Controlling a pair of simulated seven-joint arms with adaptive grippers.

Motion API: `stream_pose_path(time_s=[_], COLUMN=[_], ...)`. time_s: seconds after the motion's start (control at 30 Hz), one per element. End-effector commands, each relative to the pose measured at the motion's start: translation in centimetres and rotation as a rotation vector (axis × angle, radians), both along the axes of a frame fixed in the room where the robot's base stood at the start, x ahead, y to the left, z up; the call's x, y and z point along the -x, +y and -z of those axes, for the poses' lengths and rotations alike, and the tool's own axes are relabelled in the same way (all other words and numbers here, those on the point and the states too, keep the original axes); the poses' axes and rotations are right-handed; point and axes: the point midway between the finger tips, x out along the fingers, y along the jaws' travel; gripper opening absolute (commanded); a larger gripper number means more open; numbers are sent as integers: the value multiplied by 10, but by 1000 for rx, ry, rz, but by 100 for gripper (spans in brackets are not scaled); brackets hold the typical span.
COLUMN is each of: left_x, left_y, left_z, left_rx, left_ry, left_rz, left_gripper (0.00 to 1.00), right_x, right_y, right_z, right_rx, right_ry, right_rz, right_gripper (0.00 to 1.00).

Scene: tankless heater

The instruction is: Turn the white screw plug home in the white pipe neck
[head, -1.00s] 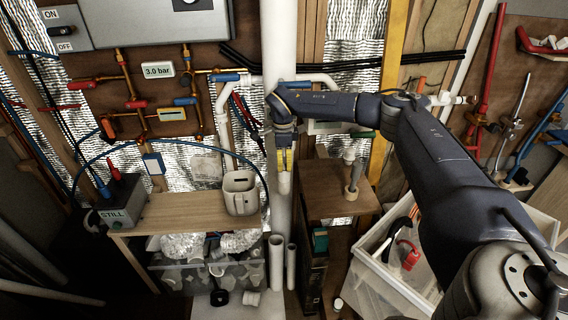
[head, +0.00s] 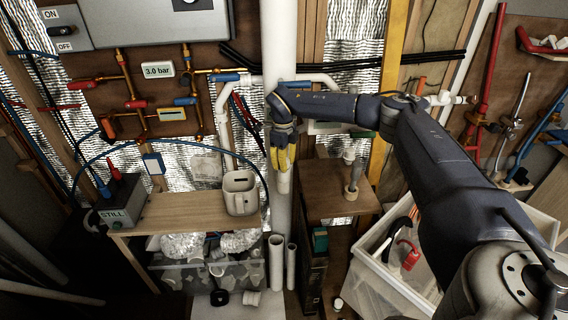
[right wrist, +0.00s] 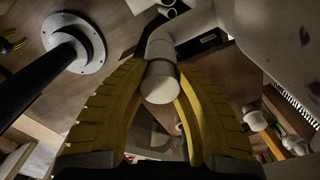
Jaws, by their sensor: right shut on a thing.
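My right gripper (head: 282,160) points down at the front of the tall white pipe, its yellow fingers above the white pipe neck (head: 284,184). In the right wrist view my right gripper (right wrist: 163,76) has its two fingers on either side of a round white end, which I take for the white screw plug (right wrist: 160,87). It is shut on that plug. The white neck (right wrist: 161,47) shows just beyond the plug, in line with it. How deep the plug sits in the neck cannot be told. In the head view the fingers hide the plug. My left gripper is not in view.
A wooden bench (head: 180,212) with a beige container (head: 240,192) stands to the left. A wooden shelf (head: 325,195) holding an upright grey tool stands close to the right. A white crate (head: 372,290) is at lower right. Pipes and cables run along the wall behind.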

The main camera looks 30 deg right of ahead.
Motion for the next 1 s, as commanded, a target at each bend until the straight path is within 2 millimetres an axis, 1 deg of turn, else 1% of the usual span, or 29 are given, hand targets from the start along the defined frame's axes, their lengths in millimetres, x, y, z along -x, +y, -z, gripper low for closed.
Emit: stream_pose_path(time_s=[0.5,0.53,0.7,1.0], left_x=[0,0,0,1], left_y=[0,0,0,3], left_z=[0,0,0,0], left_rx=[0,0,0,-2], left_ry=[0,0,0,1], left_rz=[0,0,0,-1], left_gripper=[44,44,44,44], right_x=[-1,-1,-1,-2], right_y=[0,0,-1,-1], right_z=[-1,-1,-2,-4], right_rx=[-3,-3,-2,-2], right_ry=[0,-2,-2,-4], right_rz=[598,590,586,585], right_gripper=[2,31,51,52])
